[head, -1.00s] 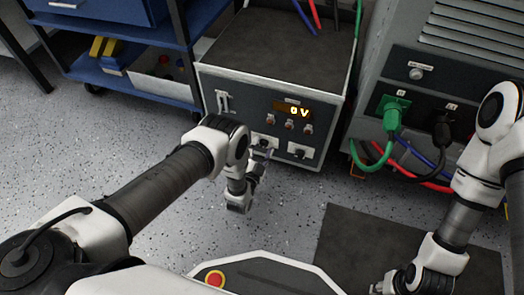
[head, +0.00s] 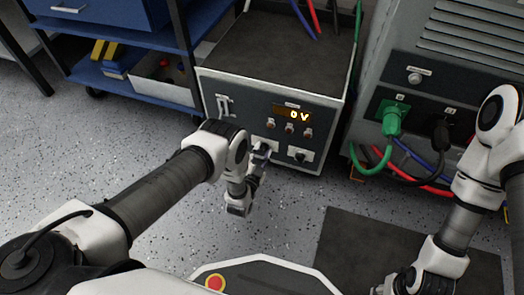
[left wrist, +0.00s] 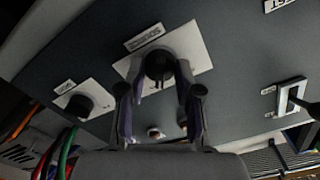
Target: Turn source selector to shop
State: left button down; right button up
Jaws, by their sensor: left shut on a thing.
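The source selector (left wrist: 160,65) is a black round knob on a white plate with a label that reads SOURCE, upside down in the left wrist view. My left gripper (left wrist: 158,75) is shut on this knob, one finger on each side. In the head view my left gripper (head: 262,150) reaches the lower front of the grey power unit (head: 245,105) and mostly hides the selector. The knob's pointer and the shop marking cannot be made out. My right gripper (head: 382,288) is at the bottom edge, apart from the unit, its fingers unclear.
A second black knob (left wrist: 78,104) sits beside the selector; it also shows in the head view (head: 300,155). The display (head: 293,114) reads 0 V. A grey cabinet (head: 450,75) with plugged cables stands right. A blue cart (head: 130,40) stands left. Floor in front is clear.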

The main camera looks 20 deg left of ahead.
pick_arm(q)
jog(key=n+p, duration=0.1)
jog(key=n, duration=0.2)
jog(key=shift+r, duration=0.1)
jog(key=n, duration=0.4)
jog(key=shift+p, duration=0.3)
jog(key=n, duration=0.3)
jog(key=shift+a+n+p, duration=0.1)
jog(key=shift+n+p, duration=0.2)
jog(key=shift+n, duration=1.9)
jog(key=c, duration=0.8)
grip_release()
